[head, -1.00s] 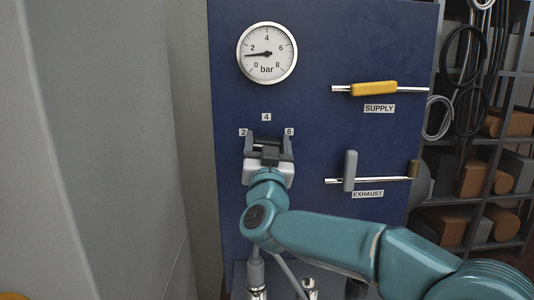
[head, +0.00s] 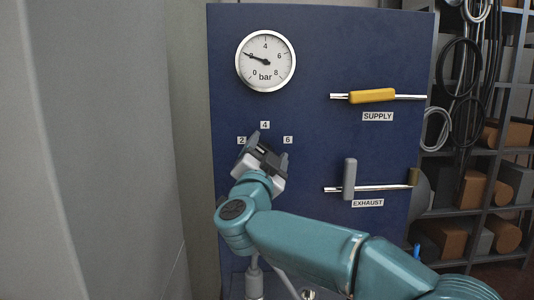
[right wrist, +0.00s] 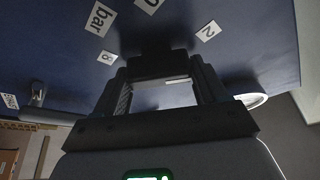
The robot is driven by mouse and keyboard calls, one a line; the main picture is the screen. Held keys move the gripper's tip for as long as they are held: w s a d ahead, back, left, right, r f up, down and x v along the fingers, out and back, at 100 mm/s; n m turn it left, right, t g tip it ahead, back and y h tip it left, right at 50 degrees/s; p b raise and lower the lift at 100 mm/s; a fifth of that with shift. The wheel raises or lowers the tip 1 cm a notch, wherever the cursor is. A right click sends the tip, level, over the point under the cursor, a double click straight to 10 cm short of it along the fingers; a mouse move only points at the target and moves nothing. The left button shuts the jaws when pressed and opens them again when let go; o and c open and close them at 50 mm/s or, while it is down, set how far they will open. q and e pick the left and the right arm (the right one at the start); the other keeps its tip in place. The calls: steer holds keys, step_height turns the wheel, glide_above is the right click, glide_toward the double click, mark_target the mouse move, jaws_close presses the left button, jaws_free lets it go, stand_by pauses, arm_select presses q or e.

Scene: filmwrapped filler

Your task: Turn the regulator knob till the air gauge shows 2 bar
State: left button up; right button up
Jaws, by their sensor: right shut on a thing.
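The round white air gauge (head: 265,62) is at the top of the blue panel; its black needle points left and slightly up, at about the 2 mark. Below it, the small labels 2, 4 and 6 (head: 288,140) sit around the regulator knob. My right gripper (head: 265,154) is shut on the dark knob and tilted, its wrist to the lower left. In the right wrist view the knob (right wrist: 160,65) shows as a dark block between the fingers. The fingers hide most of the knob in the head view. My left gripper is not in view.
At the panel's right are a yellow SUPPLY handle (head: 372,96) on a rail and a grey upright EXHAUST handle (head: 350,178) on a lower rail. A shelf with hoses and blocks (head: 475,190) stands further right. A pale grey surface (head: 90,150) fills the left.

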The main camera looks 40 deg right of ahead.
stand_by(0.3)
steer(key=o, duration=1)
steer(key=shift+s, duration=0.1)
steer(key=shift+c, duration=0.2)
steer(key=b+v, duration=0.3)
steer(key=v, duration=1.3)
steer(key=shift+s+a+f, duration=0.1)
steer(key=shift+s+a, duration=0.05)
